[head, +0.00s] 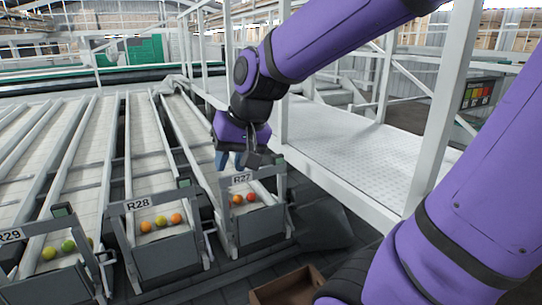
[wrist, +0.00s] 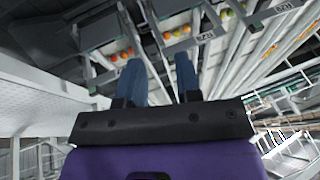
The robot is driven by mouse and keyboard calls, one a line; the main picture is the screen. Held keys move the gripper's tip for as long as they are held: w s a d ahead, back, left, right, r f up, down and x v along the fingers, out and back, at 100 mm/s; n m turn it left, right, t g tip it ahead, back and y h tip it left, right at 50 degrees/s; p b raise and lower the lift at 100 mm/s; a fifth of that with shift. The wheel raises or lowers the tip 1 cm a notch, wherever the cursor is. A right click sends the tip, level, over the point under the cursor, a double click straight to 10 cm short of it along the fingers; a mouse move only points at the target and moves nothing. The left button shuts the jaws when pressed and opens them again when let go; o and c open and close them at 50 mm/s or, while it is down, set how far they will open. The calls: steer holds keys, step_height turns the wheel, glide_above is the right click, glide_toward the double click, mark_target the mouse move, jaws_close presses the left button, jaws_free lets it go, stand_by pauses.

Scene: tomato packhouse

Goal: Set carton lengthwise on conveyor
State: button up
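A brown open-topped carton (head: 288,288) shows at the bottom edge of the head view, partly cut off by the frame and partly hidden behind my arm. I cannot tell what it rests on. My gripper (head: 230,165) hangs over the end of lane R27, well above and left of the carton. In the wrist view its two blue fingers (wrist: 158,62) are spread apart with nothing between them. Several pale sloping conveyor lanes run side by side, among them R27 (head: 188,130) and R28 (head: 147,150). The carton does not show in the wrist view.
Red tomatoes (head: 244,198) lie at the end of R27, and orange and yellow-green ones (head: 161,221) at the end of R28. Grey end bins and label frames stand there. A white perforated platform (head: 350,140) with posts and rails lies to the right. Dark floor surrounds the carton.

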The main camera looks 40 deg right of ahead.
steer(key=s+r+n+t+h, duration=0.1)
steer(key=s+r+n, duration=0.2)
steer(key=s, duration=0.8)
steer(key=shift+d+r+n+h, duration=0.3)
steer(key=shift+r+h, duration=0.1)
steer(key=shift+r, duration=0.2)
